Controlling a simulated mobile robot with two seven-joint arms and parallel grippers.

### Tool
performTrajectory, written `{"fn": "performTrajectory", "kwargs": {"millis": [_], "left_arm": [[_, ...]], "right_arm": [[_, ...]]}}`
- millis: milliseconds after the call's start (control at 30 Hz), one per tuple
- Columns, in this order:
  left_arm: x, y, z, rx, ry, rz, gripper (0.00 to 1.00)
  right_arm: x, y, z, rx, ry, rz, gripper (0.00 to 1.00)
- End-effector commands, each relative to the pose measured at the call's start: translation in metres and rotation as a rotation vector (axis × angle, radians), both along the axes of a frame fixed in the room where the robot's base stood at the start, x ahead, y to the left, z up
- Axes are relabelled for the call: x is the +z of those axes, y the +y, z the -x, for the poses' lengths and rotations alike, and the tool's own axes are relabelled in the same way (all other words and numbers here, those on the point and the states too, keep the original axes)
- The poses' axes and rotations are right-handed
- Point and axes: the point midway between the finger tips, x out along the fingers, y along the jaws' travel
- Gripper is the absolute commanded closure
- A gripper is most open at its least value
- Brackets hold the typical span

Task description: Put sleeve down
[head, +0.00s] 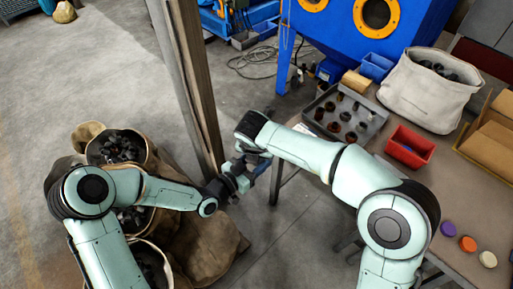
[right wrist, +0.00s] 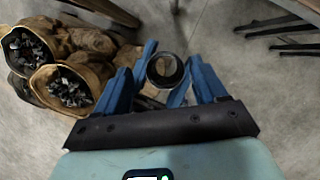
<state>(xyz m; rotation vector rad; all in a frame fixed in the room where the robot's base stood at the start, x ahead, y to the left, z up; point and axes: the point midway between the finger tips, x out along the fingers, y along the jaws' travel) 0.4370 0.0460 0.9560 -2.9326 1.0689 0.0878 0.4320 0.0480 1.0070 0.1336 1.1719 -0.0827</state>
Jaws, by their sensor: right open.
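A dark ring-shaped sleeve (right wrist: 165,70) shows in the right wrist view, its round open end facing the camera. It lies between the blue fingers of my right gripper (right wrist: 164,78), which is open. Whether a finger touches the sleeve, or what bears it, I cannot tell. In the head view my right gripper (head: 240,172) and my left gripper (head: 220,188) are close together beside the wooden post, and the sleeve cannot be made out there. The left gripper's fingers are too small and covered to judge.
Sacks of dark pieces (head: 122,147) stand at left, by a wooden post (head: 192,80). On the table (head: 452,205) are a grey tray (head: 372,122) with several rings, a red bin (head: 410,147) and a pale sack (head: 425,100). A blue machine (head: 335,35) stands behind.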

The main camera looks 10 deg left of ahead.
Motion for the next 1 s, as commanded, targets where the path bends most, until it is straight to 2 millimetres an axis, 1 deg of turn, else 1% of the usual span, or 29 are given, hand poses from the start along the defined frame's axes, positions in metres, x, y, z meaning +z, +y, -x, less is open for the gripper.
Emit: {"fn": "performTrajectory", "kwargs": {"millis": [100, 300, 333, 367, 400, 467, 500, 533, 567, 600, 667, 1000], "left_arm": [[0.001, -0.0003, -0.0002, 0.0, -0.002, 0.001, 1.0], [0.001, -0.0003, -0.0002, 0.0, -0.002, 0.001, 1.0], [0.001, -0.0002, -0.0002, 0.0, -0.002, 0.001, 1.0], [0.001, -0.0002, -0.0002, 0.0, -0.002, 0.001, 1.0], [0.001, -0.0002, -0.0001, 0.0, -0.002, 0.001, 1.0], [0.001, -0.0005, -0.0001, -0.001, -0.002, 0.001, 1.0], [0.0011, -0.0008, 0.0, -0.002, -0.002, 0.001, 1.0], [0.0011, -0.001, 0.0002, -0.002, -0.003, 0.001, 1.0], [0.0012, -0.0012, 0.0003, -0.003, -0.003, 0.001, 1.0], [0.0012, -0.0016, 0.0005, -0.004, -0.003, 0.001, 0.43], [0.0013, -0.002, 0.0006, -0.005, -0.003, 0.001, 0.24], [0.0003, 0.0014, 0.0018, 0.0, -0.001, -0.001, 0.23]], "right_arm": [[-0.0029, 0.0, -0.0013, 0.0, 0.0, 0.0, 0.29], [-0.0027, 0.0, -0.0013, 0.0, 0.0, -0.001, 0.29], [-0.0027, 0.0001, -0.0013, 0.0, 0.0, -0.001, 0.35], [-0.0026, 0.0001, -0.0012, 0.0, 0.0, -0.001, 0.45], [-0.0026, 0.0001, -0.0012, 0.0, 0.0, -0.001, 0.58], [-0.0025, 0.0005, -0.0011, 0.002, 0.0, -0.001, 0.78], [-0.0023, 0.0008, -0.001, 0.002, 0.0, -0.001, 0.91], [-0.0022, 0.0011, -0.0009, 0.002, 0.0, -0.002, 1.0], [-0.0021, 0.0014, -0.0008, 0.003, -0.001, -0.003, 1.0], [-0.0013, 0.0021, -0.0009, 0.004, -0.003, -0.004, 1.0], [-0.0011, 0.0024, -0.0007, 0.004, -0.003, -0.005, 1.0], [-0.0016, 0.0007, -0.0012, 0.002, -0.002, -0.002, 1.0]]}}
